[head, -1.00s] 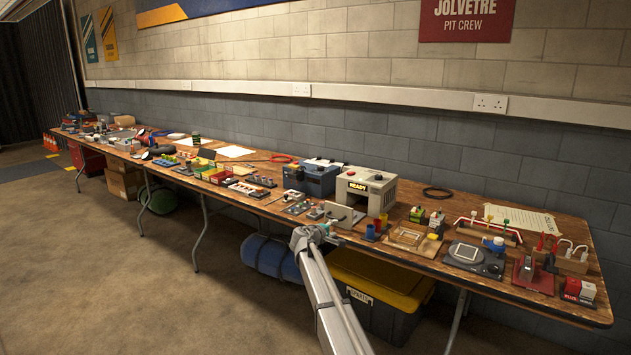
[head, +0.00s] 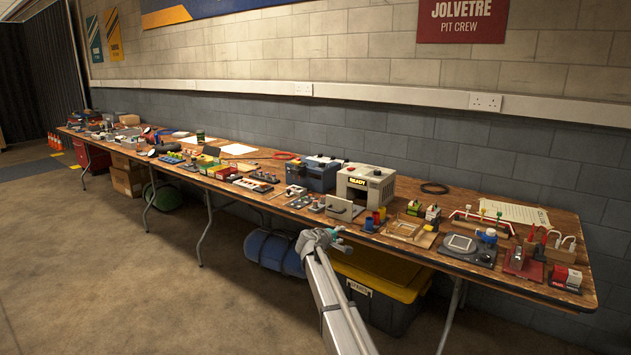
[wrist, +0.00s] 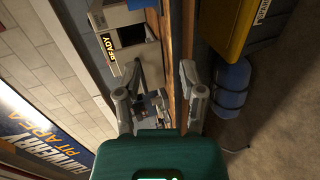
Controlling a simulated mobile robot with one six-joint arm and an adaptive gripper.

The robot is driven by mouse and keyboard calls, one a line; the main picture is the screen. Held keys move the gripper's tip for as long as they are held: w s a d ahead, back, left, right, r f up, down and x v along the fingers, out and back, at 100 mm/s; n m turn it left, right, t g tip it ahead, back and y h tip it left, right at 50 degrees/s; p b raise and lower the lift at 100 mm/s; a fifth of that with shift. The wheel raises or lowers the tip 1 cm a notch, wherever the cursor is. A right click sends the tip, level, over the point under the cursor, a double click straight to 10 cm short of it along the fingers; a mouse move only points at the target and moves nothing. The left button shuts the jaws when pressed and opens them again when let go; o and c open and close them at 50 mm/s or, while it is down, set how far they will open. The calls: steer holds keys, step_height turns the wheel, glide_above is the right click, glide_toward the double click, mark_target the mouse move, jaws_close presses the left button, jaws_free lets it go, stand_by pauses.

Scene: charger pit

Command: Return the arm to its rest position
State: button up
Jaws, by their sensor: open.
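My arm reaches up from the bottom of the head view, and my gripper (head: 334,233) is at the front edge of the long wooden table (head: 405,250), in front of the charger box. In the wrist view my gripper (wrist: 160,80) shows two grey fingers spread apart with nothing between them. The wrist view is turned on its side. The charger box (head: 378,187), light grey with a "READY" display, stands on the table beyond my gripper. Its front door (head: 340,208) stands swung out. The charger box also shows in the wrist view (wrist: 126,35).
A yellow-lidded black bin (head: 375,300) and a blue roll (head: 272,250) are under the table by my arm. A blue-grey box (head: 322,172) stands left of the charger. Small items crowd the tabletop. The floor (head: 130,270) at left is clear.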

steer(key=s+d+f+m+g+y, duration=0.1)
steer(key=s+d+f+m+g, duration=0.15)
steer(key=s, duration=0.55)
steer(key=s+d+f+m+g+y, duration=0.15)
steer(key=s+d+f, duration=0.25)
steer(key=s, duration=0.4)
steer(key=s+d+f+m+g+y, duration=0.1)
steer(key=s+d+f+m+g, duration=0.25)
steer(key=s, duration=0.55)
steer(key=s+a+f+m+g+y, duration=0.1)
steer(key=s+g+y, duration=0.15)
steer(key=s, duration=0.95)
steer(key=s+a+f+m+g+y, duration=0.1)
steer(key=s+f+m+g+y, duration=0.15)
steer(key=s, duration=0.85)
step_height(320, 180, up, 26)
steer(key=n+p, duration=0.1)
steer(key=p, duration=2.5)
steer(key=shift+r+t+y, duration=0.2)
steer(key=shift+t+y, duration=0.15)
steer(key=shift+t, duration=0.1)
steer(key=shift+w, duration=0.15)
